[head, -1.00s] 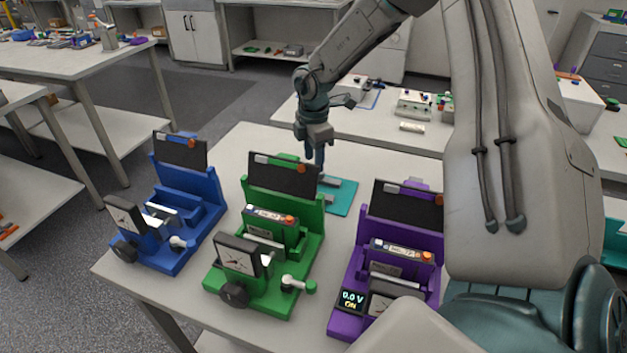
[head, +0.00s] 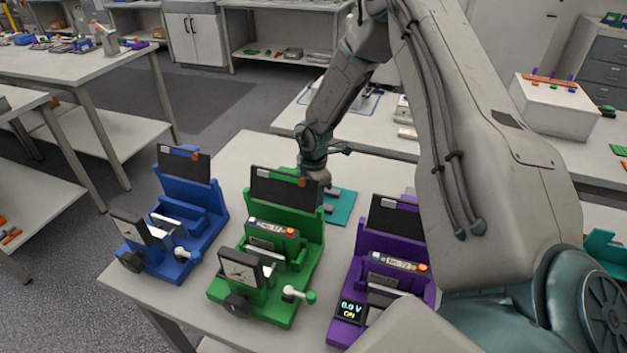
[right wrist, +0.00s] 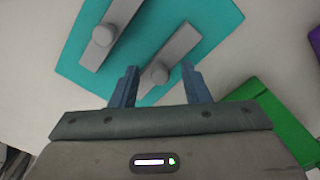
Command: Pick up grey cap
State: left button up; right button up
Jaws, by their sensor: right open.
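A teal mat (head: 344,203) lies on the table behind the green station; it fills the upper part of the right wrist view (right wrist: 215,25). Two grey caps, flat bars with round knobs, lie on it: one at upper left (right wrist: 98,50), and a nearer one (right wrist: 178,46). My right gripper (right wrist: 161,78) is open and empty, its fingers on either side of the nearer cap's knobbed end. I cannot tell how high the fingers are above it. In the head view its fingers are hidden behind the green station. My left gripper is not in view.
The green station (head: 284,310) stands close to my right gripper, with its corner also in the right wrist view (right wrist: 275,110). A blue station (head: 183,262) is at left and a purple station (head: 345,325) at right.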

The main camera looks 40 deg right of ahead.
grip_shut()
jog(key=shift+r, duration=0.1)
